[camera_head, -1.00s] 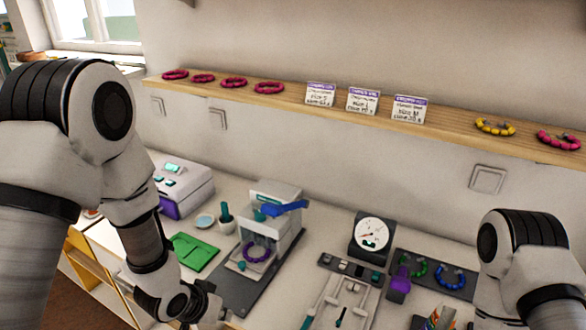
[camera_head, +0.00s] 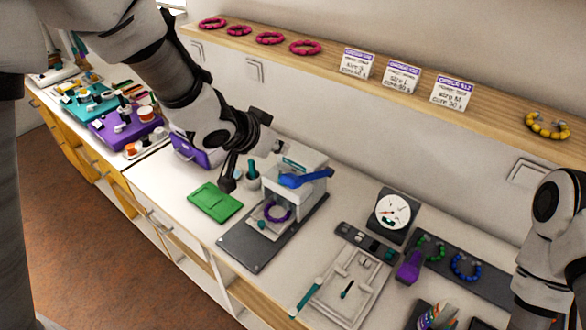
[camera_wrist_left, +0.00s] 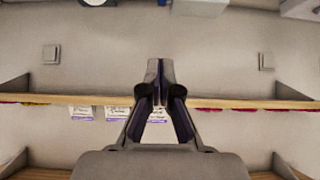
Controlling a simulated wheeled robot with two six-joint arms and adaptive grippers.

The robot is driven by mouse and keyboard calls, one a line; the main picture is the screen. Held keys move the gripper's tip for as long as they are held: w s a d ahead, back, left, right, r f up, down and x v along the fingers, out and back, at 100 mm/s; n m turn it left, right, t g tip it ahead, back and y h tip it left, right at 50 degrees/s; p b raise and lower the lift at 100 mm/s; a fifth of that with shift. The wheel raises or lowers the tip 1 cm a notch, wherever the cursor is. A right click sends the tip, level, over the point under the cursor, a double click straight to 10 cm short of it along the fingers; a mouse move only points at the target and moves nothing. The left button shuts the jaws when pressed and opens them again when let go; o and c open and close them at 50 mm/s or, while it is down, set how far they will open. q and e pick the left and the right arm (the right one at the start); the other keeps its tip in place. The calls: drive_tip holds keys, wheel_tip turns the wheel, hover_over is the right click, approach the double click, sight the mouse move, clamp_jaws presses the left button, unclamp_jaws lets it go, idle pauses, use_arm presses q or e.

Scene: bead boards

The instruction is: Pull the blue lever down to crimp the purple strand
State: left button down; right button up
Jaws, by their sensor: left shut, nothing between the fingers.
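The blue lever (camera_head: 305,179) sticks out from the top of the white crimping press (camera_head: 300,200) and lies roughly level. The purple strand (camera_head: 278,211) is a ring of beads on the press's small plate below the lever. My left gripper (camera_head: 228,184) is shut and empty, left of the press and apart from the lever. The left wrist view shows its fingers (camera_wrist_left: 158,72) closed together before the wall and shelf, without the lever. My right arm is at the right edge; its gripper is out of view.
A dial gauge (camera_head: 392,210), a white frame tool (camera_head: 345,285) and a dark bead tray (camera_head: 485,280) stand to the right. The wall shelf (camera_head: 330,52) holds bracelets and cards.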

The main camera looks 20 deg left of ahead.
use_arm(q)
drive_tip(key=p, duration=0.1)
hover_over(292, 177)
drive_tip(key=w, duration=0.2)
drive_tip(key=f, duration=0.6)
drive_tip(key=shift+s+d, duration=0.2)
drive_tip(key=shift+d, duration=0.1)
drive_tip(key=f, duration=0.1)
drive_tip(key=s+f, duration=0.1)
drive_tip(key=shift+a+f, duration=0.1)
drive_tip(key=shift+f, duration=0.3)
drive_tip(key=shift+s+a+f, duration=0.25)
drive_tip(key=shift+s+f, duration=0.2)
drive_tip(key=shift+w+d+f, duration=0.1)
